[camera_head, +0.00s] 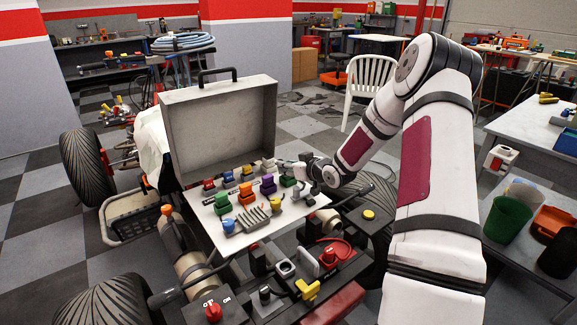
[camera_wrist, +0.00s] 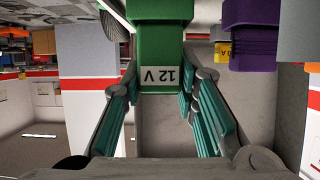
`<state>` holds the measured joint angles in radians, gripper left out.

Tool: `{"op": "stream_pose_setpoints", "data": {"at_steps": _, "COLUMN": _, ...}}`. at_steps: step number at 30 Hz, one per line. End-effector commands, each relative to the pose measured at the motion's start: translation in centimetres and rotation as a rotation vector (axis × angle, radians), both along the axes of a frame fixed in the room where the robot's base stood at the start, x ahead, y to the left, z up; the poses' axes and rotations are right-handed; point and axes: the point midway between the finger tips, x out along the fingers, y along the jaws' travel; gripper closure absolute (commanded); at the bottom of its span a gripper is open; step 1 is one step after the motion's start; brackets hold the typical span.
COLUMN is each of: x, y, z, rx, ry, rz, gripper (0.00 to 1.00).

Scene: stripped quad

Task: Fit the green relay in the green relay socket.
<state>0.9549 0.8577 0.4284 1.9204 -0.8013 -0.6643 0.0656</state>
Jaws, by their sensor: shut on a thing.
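The green relay (camera_wrist: 157,45), a green block with a white "12 V" label that reads upside down, sits between the fingers of my gripper (camera_wrist: 160,85) in the wrist view. The fingers are shut on its sides. In the head view my gripper (camera_head: 298,176) is low over the right back part of the pale panel (camera_head: 258,232), with green (camera_head: 287,181) showing beside it. Another green block (camera_head: 221,204) stands at the panel's left. I cannot tell which part is the green relay socket, nor whether the held relay touches anything.
Purple (camera_head: 268,184) and orange (camera_head: 246,195) blocks stand between the two green patches. Red (camera_head: 209,187), blue and yellow pieces line the back. An upright grey case lid (camera_head: 221,130) rises behind. A finned grey part (camera_head: 254,218) lies at the front.

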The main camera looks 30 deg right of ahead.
Motion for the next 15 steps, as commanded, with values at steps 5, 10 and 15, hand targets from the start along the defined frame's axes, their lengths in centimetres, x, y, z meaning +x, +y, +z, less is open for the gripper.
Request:
{"op": "stream_pose_setpoints", "data": {"at_steps": 5, "x": 0.0, "y": 0.0, "z": -0.5, "rx": 0.0, "ry": 0.0, "rz": 0.0, "gripper": 0.96}}
{"op": "stream_pose_setpoints", "data": {"at_steps": 10, "x": 0.0, "y": 0.0, "z": -0.9, "rx": 0.0, "ry": 0.001, "rz": 0.0, "gripper": 0.96}}
{"op": "stream_pose_setpoints", "data": {"at_steps": 15, "x": 0.0, "y": 0.0, "z": -1.3, "rx": 0.0, "ry": 0.001, "rz": 0.0, "gripper": 0.96}}
